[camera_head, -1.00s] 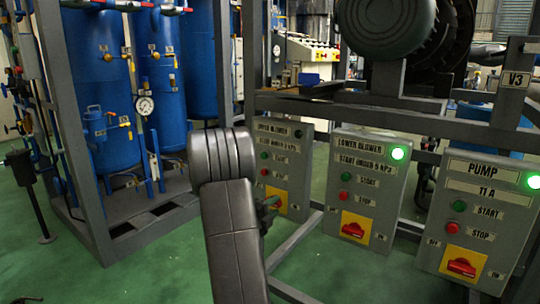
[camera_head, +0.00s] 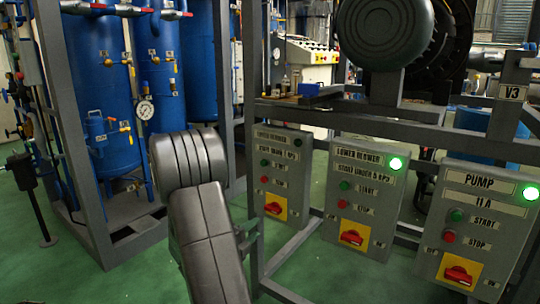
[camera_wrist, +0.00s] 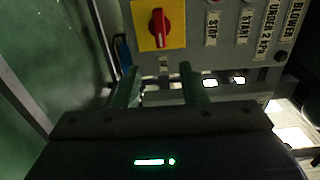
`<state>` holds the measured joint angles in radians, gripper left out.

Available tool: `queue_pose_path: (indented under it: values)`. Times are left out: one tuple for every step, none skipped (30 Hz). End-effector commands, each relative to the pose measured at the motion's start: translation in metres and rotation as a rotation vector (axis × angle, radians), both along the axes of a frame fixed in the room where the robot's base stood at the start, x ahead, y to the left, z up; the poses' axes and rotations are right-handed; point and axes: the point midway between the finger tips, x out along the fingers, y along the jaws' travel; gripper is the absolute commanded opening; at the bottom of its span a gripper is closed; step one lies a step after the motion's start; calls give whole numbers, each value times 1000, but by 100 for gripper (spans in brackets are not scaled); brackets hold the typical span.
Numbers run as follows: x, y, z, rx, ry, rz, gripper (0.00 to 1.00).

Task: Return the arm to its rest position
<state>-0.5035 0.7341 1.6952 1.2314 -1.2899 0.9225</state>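My arm (camera_head: 208,235) rises from the bottom middle of the head view, with a dark rounded joint on top. My gripper (camera_wrist: 160,70) shows in the wrist view as two greenish fingers with a clear gap and nothing between them. In the head view my gripper is mostly hidden behind the arm. The upper blower panel (camera_head: 283,160) stands just beyond it, and its red switch on a yellow plate (camera_wrist: 157,22) lies ahead of the fingers in the wrist view. I cannot tell the exact distance, but no contact shows.
The lower blower panel (camera_head: 358,185) and pump panel (camera_head: 478,220) stand to the right, both with lit green lamps. The upper blower lamp looks dark. A grey frame post (camera_head: 255,150) stands close to the arm. Blue tanks (camera_head: 100,120) are at left. Green floor (camera_head: 120,280) is open at lower left.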

Motion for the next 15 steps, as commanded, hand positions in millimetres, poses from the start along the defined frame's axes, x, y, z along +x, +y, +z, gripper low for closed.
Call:
queue_pose_path:
  values:
    - [8,-7,-2,1,-2,-3,38]
    - [13,-10,-2,1,-2,-3,38]
    - [19,-15,-2,1,-2,-4,38]
    - [24,-18,-3,0,-1,-2,38]
    - [29,-22,-3,1,-2,-3,38]
    - [35,-26,-2,2,-3,-3,38]
    - [40,-30,-2,1,-2,-3,38]
    - [45,-34,-3,1,-2,-3,38]
    - [52,-38,-2,1,-2,-2,38]
    - [56,-42,-2,0,-2,-2,38]
    - [61,-45,-3,0,-3,-3,38]
    - [68,-50,-3,1,-2,-2,38]
    - [73,-54,-3,0,-2,-3,38]
    - [78,-57,-2,0,-2,-2,38]
    - [84,-62,-3,0,-2,-2,38]
